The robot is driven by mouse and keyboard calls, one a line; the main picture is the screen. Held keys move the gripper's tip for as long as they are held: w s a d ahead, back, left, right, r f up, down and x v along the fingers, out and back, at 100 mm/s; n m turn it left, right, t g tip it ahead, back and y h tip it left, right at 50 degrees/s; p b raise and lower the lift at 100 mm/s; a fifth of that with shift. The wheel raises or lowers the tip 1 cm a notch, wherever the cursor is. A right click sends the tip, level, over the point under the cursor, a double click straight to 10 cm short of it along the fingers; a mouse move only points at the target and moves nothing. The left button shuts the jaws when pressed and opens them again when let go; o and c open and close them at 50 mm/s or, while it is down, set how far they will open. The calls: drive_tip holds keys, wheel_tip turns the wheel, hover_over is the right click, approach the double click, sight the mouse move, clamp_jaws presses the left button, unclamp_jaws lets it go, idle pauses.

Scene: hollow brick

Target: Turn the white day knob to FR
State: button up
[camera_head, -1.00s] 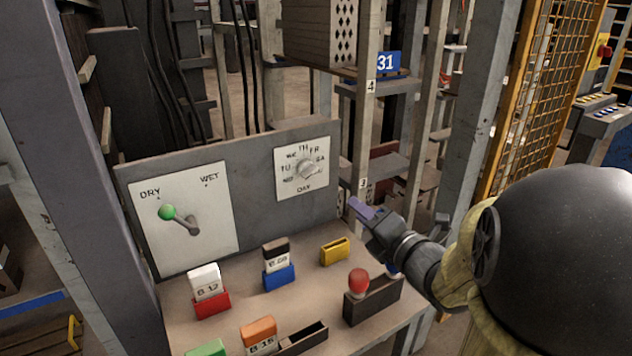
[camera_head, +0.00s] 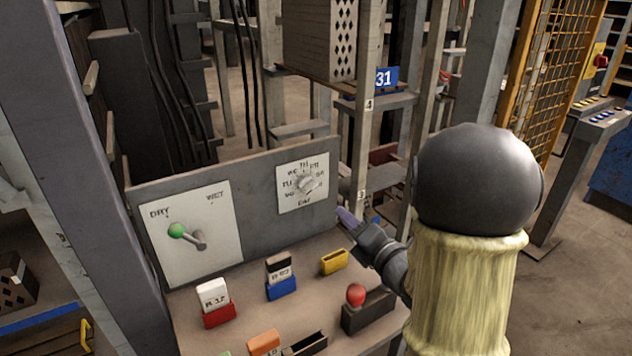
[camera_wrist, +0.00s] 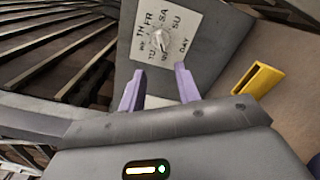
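The white day knob (camera_head: 306,184) sits in the middle of a white dial plate (camera_head: 287,203) with day letters around it, on the right part of the upright grey panel. In the wrist view the knob (camera_wrist: 160,41) is ahead of my fingers, with FR up and slightly left of it. I cannot tell clearly which day its pointer marks. My gripper (camera_head: 344,215) is to the right of and below the dial in the head view. In the wrist view my gripper (camera_wrist: 158,79) has its two purple fingers apart with nothing between them, clear of the knob.
A green-tipped lever (camera_head: 177,231) is on the DRY/WET plate at left. On the desk below are a yellow holder (camera_head: 334,262), a red-knobbed box (camera_head: 368,308) and several card holders. A grey post (camera_head: 361,150) stands close right of the panel.

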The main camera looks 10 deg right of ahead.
sight(313, 188)
drive_tip(key=shift+w+a+r+p, duration=0.15)
drive_tip(key=shift+w+p, duration=0.2)
drive_tip(key=shift+p, duration=0.65)
drive_tip(key=shift+w+a+r+p, duration=0.1)
drive_tip(key=shift+w+p, duration=0.25)
drive_tip(key=shift+p, duration=0.65)
drive_tip(key=p, duration=0.3)
drive_tip(key=shift+w+a+f, duration=0.1)
drive_tip(key=shift+w, duration=0.25)
drive_tip(key=p+x, duration=0.1)
drive_tip(key=x, duration=0.4)
drive_tip(key=p+x, duration=0.1)
drive_tip(key=x, duration=0.5)
drive_tip(key=shift+w+a+f+p, duration=0.1)
drive_tip(key=shift+w+f+p, duration=0.15)
drive_tip(key=shift+p, duration=0.15)
clamp_jaws()
